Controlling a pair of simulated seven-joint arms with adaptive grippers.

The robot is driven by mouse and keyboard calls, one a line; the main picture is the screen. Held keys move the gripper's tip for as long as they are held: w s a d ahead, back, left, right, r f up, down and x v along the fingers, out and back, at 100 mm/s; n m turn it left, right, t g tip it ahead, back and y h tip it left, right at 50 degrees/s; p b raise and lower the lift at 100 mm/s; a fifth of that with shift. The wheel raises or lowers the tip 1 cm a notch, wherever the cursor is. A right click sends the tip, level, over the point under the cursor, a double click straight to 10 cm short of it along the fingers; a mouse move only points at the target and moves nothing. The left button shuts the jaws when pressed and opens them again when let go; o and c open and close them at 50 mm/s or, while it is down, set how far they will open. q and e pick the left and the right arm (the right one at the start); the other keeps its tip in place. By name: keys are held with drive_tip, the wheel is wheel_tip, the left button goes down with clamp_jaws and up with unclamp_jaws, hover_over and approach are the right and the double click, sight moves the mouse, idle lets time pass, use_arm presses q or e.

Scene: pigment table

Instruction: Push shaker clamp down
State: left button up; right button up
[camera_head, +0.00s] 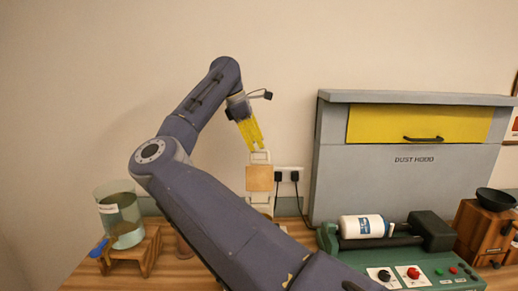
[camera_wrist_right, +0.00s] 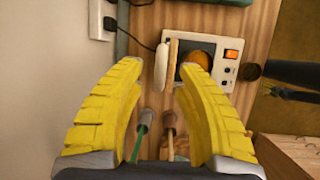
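A green machine (camera_head: 415,277) with a red button and a dial stands at the lower right of the head view; it looks like the shaker. A white bottle (camera_head: 362,227) lies sideways on it, and a black block (camera_head: 432,230), possibly the clamp, sits at the bottle's right. My right gripper (camera_head: 257,147) is far left of this machine, in the air above a white device with a square wooden panel (camera_head: 260,178). In the wrist view its yellow fingers (camera_wrist_right: 162,66) are spread, with nothing gripped.
A glass jar (camera_head: 121,215) stands on a wooden stand at the left. A grey dust hood (camera_head: 405,170) stands behind the green machine. Wall plugs (camera_head: 288,174) are near my gripper. A dark bowl (camera_head: 496,199) sits on a wooden box at far right. My right arm hides the table's middle.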

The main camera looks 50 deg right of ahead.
drive_tip(key=shift+x, duration=1.2)
